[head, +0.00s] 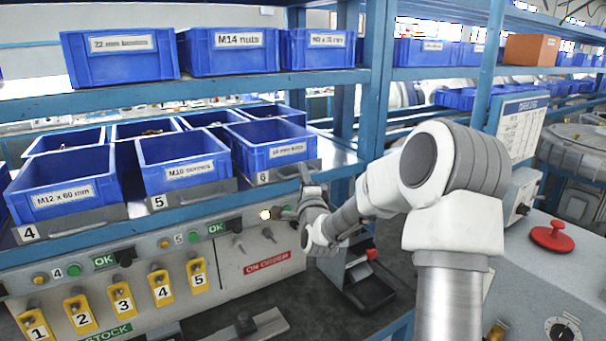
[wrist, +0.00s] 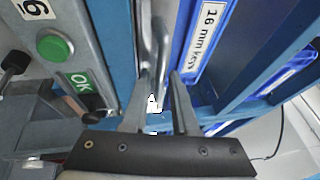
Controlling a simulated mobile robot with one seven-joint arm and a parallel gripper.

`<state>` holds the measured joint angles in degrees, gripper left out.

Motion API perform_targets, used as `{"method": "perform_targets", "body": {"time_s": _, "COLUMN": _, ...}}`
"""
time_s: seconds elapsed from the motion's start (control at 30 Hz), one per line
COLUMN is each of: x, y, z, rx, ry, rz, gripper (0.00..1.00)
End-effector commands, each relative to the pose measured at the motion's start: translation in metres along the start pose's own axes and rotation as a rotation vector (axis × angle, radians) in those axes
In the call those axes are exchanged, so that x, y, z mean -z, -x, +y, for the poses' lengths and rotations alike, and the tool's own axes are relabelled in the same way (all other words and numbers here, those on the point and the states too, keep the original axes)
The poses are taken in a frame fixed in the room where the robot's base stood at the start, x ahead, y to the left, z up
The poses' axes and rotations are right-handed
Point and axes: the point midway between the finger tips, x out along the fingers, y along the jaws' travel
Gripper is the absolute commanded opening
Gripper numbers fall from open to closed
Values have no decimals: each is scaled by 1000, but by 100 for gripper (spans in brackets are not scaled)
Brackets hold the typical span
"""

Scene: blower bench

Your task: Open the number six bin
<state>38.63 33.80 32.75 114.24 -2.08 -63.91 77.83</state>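The number six bin (head: 268,141) is a blue bin at the right end of the front row in the head view. Its front plate carries a 6. Its label also shows in the wrist view on the blue bin front (wrist: 203,45), reading "16 mm" keys, turned sideways. A grey metal handle (wrist: 160,45) stands out in front of the bin. My gripper (wrist: 163,78) is open, with its two fingers apart and their tips at the handle's near end. I cannot tell whether they touch it. In the head view my gripper (head: 306,186) is small beside the bin's front right corner.
Below the bins is a grey panel with a green button (wrist: 55,47) and a green OK sign (wrist: 80,83). Numbered yellow tags (head: 79,313) hang lower left. Bins 4 (head: 62,188) and 5 (head: 183,161) stand to the left. A blue rack post (head: 372,80) rises right of bin six.

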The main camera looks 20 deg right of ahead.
Motion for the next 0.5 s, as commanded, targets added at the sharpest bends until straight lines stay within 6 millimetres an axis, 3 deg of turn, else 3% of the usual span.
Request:
{"method": "perform_targets", "body": {"time_s": 0.4, "x": 0, "y": -7, "z": 0, "rx": 0, "ry": 1, "rz": 0, "gripper": 27}}
{"method": "perform_targets", "body": {"time_s": 0.5, "x": 0, "y": -7, "z": 0, "rx": 0, "ry": 1, "rz": 0, "gripper": 9}}
